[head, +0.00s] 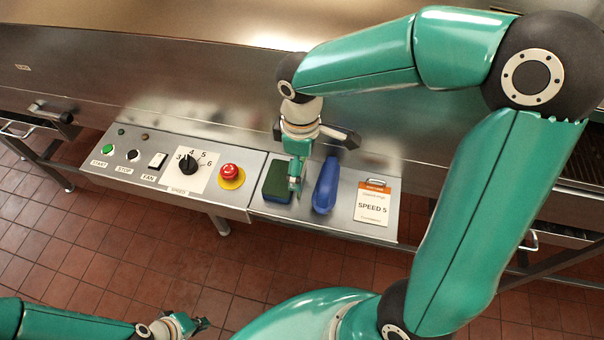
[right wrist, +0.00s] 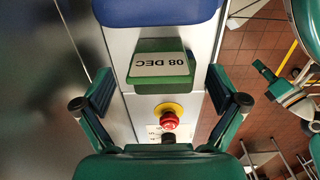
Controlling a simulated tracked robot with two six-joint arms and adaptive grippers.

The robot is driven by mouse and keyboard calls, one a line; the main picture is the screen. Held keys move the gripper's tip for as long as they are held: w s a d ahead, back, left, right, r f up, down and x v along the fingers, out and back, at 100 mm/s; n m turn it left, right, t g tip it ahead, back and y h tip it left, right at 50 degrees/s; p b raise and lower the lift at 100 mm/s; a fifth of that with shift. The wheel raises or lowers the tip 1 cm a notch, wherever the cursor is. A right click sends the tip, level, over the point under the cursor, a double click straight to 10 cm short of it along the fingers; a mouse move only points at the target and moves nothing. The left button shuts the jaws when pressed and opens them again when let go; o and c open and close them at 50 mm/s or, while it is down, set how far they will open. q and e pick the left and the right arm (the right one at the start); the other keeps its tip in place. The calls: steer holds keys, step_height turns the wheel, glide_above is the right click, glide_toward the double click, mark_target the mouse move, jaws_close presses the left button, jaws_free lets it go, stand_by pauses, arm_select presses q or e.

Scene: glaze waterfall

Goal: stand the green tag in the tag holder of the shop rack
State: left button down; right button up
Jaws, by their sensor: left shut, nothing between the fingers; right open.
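My left gripper (head: 202,324) is shut and empty at the bottom left, over the floor. I cannot make out the shop rack or tag holder.
A blue tool (head: 326,186) lies close to the right of the green block. The red stop button (head: 231,172) and the speed dial (head: 188,164) are to the left. A metal hood rises behind the panel.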

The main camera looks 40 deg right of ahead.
mark_target(303, 176)
steer(key=shift+f, duration=1.55)
steer(key=shift+r, duration=0.1)
steer(key=c, duration=1.3)
